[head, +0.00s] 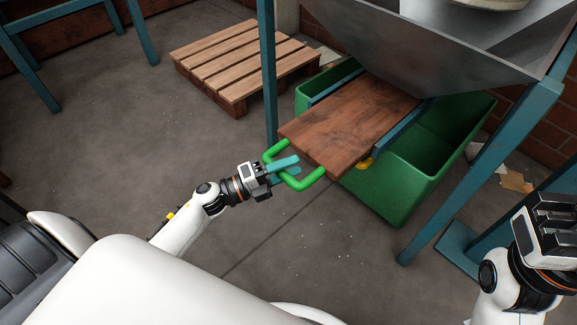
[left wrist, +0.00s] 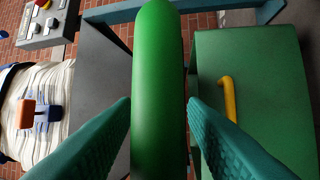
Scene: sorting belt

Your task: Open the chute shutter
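The chute shutter is a brown wooden board (head: 350,125) lying in blue side rails under the grey hopper (head: 440,60). Part of the board sticks out from under the hopper. A green U-shaped handle (head: 306,183) is on its near end. My left gripper (head: 297,168) is at the handle, with its teal fingers on either side of the green bar. In the left wrist view the bar (left wrist: 159,90) stands upright between the fingertips (left wrist: 160,104), which look apart rather than clamped. My right gripper (head: 553,205) is at the lower right, away from the shutter; its fingers are unclear.
A green bin (head: 385,195) with a yellow handle (left wrist: 229,97) stands below the shutter. Blue posts (head: 480,175) hold up the hopper. A wooden pallet (head: 240,65) lies behind on the floor. A control box (left wrist: 48,22) shows in the left wrist view. Floor left of the handle is clear.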

